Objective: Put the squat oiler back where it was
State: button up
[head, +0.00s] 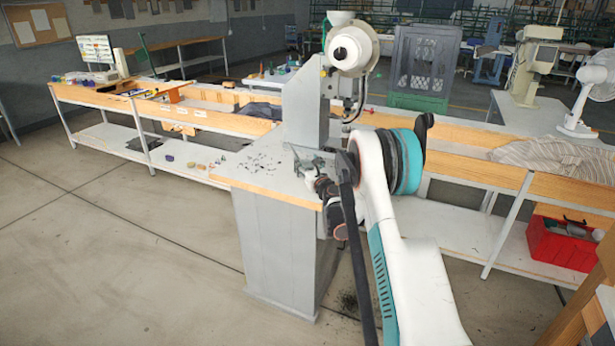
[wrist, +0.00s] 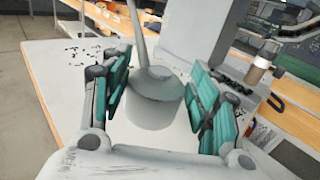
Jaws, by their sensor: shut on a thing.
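The squat oiler (wrist: 152,105) is a grey, low round can with a domed top and a thin spout that rises toward the upper left in the wrist view. My gripper (wrist: 158,72) has its teal finger pads on either side of the can and is shut on it. Whether the oiler's base touches the bench top or hangs just above it cannot be told. In the head view my gripper (head: 320,187) is at the right side of the press stand's top, and my arm largely hides it; I cannot make out the oiler there.
The eyelet press (head: 304,110) stands upright on the grey stand's wood-edged top (head: 245,172). Small dark pieces (head: 264,163) lie scattered left of its column. A long bench (head: 205,120) runs behind. A red crate (head: 562,243) sits on the lower shelf at right. Floor at left is clear.

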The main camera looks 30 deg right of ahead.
jog(key=shift+f+b, duration=0.5)
jog(key=shift+f, duration=1.4)
jog(key=shift+f, duration=0.1)
jog(key=shift+f, duration=0.15)
jog(key=o, duration=1.2)
jog(key=shift+c, duration=0.2)
jog(key=shift+r, duration=0.2)
jog(key=shift+s, duration=0.25)
jog(key=s, duration=0.3)
jog(key=s+a+p, duration=0.1)
jog(key=s, duration=0.3)
jog(key=s+p, duration=0.1)
jog(key=s, duration=0.3)
jog(key=shift+s+a, duration=0.2)
